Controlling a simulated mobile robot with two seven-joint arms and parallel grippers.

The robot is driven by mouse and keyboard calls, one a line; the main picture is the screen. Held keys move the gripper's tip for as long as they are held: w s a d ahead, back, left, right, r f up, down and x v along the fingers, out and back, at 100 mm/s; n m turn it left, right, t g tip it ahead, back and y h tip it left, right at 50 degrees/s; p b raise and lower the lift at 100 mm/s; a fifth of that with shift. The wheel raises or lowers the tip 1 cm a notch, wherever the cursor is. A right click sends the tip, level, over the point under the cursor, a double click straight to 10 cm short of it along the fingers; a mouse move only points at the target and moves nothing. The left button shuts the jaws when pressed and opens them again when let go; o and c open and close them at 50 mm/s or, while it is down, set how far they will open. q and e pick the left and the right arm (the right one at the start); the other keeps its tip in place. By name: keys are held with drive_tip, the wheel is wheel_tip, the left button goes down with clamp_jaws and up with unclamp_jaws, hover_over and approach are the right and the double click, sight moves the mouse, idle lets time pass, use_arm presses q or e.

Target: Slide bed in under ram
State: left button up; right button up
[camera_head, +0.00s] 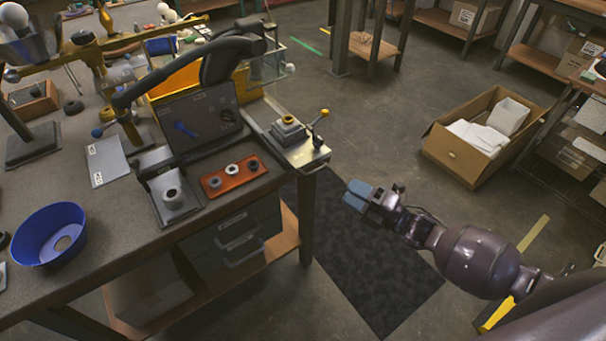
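My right gripper (357,196) has blue fingertips that look closed together, with nothing visible between them. It hangs over the dark floor mat, right of the bench and apart from it. A dark plate with a grey round fitting (172,195) lies at the bench's front edge and may be the bed. A yellow frame with a long crossbar (95,45) stands at the back left; I cannot tell which part is the ram. My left gripper is not in view.
The bench (110,215) also holds an orange tray of small round parts (234,176), a blue bowl (48,236), a dark upright panel (205,118) and a black jointed arm (190,70). A cardboard box (482,138) stands on the floor. The mat (375,270) is clear.

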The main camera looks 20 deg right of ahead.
sight(316, 170)
drive_tip(key=shift+n, duration=0.3)
drive_tip(key=x, duration=1)
drive_tip(key=shift+w+a+r, duration=0.1)
drive_tip(key=shift+w+a, duration=0.1)
drive_tip(key=shift+w, duration=0.1)
drive_tip(key=shift+c, duration=0.3)
drive_tip(key=c, duration=0.5)
drive_tip(key=shift+w+r, duration=0.1)
clamp_jaws()
